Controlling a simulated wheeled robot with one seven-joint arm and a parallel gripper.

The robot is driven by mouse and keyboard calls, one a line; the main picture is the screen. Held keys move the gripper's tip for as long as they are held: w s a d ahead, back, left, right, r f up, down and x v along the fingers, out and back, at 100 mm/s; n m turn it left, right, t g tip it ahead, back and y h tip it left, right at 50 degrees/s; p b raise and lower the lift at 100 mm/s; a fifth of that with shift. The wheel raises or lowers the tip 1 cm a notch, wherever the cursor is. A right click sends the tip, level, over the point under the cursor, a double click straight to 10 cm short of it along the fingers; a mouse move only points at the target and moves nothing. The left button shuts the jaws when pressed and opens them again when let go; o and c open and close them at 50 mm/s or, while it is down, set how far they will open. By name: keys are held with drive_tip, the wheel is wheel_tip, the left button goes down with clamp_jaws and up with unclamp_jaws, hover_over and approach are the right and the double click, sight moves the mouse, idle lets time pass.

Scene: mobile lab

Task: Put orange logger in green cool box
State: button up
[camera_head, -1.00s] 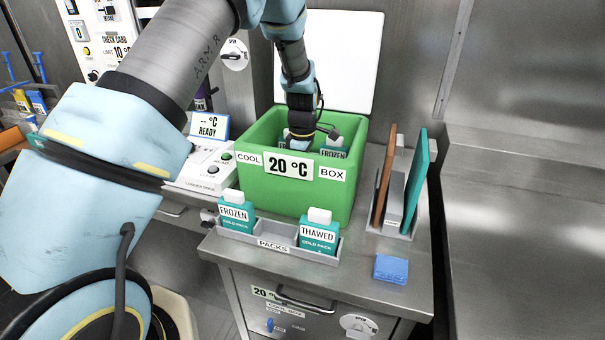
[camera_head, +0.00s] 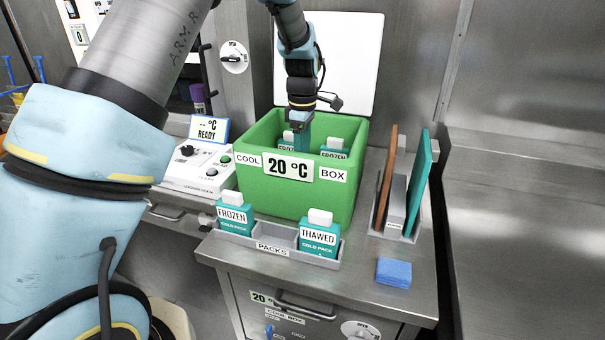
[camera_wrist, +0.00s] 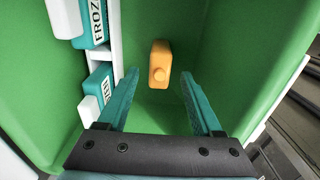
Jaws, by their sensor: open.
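The green cool box (camera_head: 258,188) stands open on the steel counter, labelled "COOL BOX" and "20 °C". My gripper (camera_head: 303,143) points down into its mouth. In the wrist view my gripper (camera_wrist: 155,95) is open, with nothing between its teal fingers. The orange logger (camera_wrist: 160,64) rests on the box floor beyond the fingertips, apart from them. It is hidden in the head view. Frozen cold packs (camera_wrist: 97,50) stand in a white holder along one side of the box; they also show in the head view (camera_head: 334,152).
A grey packs tray (camera_head: 270,249) in front holds a frozen pack (camera_head: 234,216) and a thawed pack (camera_head: 319,236). A rack with an orange board (camera_head: 386,178) and a teal board (camera_head: 418,180) stands right. A blue pad (camera_head: 393,272) lies in front of it. The white lid (camera_head: 345,60) stands raised behind.

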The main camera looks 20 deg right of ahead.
drive_tip(key=shift+r+b, duration=0.4)
drive_tip(key=shift+r, duration=1.85)
